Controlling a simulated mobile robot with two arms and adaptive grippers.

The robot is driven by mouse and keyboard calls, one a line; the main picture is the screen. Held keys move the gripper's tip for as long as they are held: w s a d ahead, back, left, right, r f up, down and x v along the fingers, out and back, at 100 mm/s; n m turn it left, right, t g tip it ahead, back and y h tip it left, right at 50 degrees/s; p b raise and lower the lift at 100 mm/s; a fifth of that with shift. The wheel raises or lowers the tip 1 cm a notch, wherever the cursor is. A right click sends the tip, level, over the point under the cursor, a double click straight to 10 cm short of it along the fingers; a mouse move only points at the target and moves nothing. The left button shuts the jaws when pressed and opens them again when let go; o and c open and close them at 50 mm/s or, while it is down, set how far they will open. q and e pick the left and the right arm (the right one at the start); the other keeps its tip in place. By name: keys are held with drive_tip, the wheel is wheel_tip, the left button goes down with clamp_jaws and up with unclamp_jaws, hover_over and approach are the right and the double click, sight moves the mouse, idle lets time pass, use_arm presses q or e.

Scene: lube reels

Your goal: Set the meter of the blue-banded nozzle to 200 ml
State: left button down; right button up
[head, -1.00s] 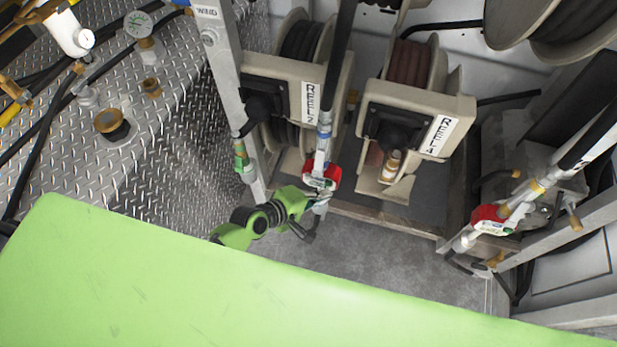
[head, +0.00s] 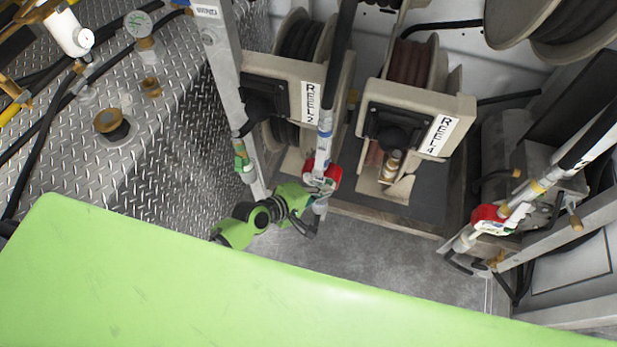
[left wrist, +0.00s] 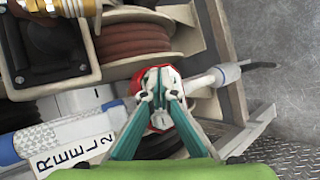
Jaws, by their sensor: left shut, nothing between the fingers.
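The blue-banded nozzle (head: 323,150) hangs upright below a black hose, in front of the reel marked REEL 2. Its red-cased meter (head: 333,176) is at the lower part of the nozzle. My left gripper (head: 311,184) is at the meter's left side. In the left wrist view, the teal fingers of my left gripper (left wrist: 159,82) are shut and empty, in front of the red meter (left wrist: 142,76). They cover most of it, and the display reading cannot be made out. The blue band (left wrist: 8,150) shows at the lower left there. My right gripper is out of view.
The reel marked REEL 4 (head: 418,110) stands right of the blue-banded nozzle. A grey upright post (head: 222,75) and a diamond-plate tank (head: 165,120) are at the left. Bare floor (head: 390,255) lies below.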

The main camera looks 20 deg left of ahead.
use_arm(q)
drive_tip(key=shift+w, duration=0.45)
idle(0.4)
drive_tip(key=shift+s, duration=0.2)
idle(0.4)
drive_tip(key=shift+s+p, duration=0.35)
drive_tip(key=shift+s, duration=0.65)
drive_tip(key=shift+w, duration=0.2)
drive_tip(key=shift+w, duration=0.1)
drive_tip(key=shift+w+d, duration=0.1)
drive_tip(key=shift+w, duration=0.25)
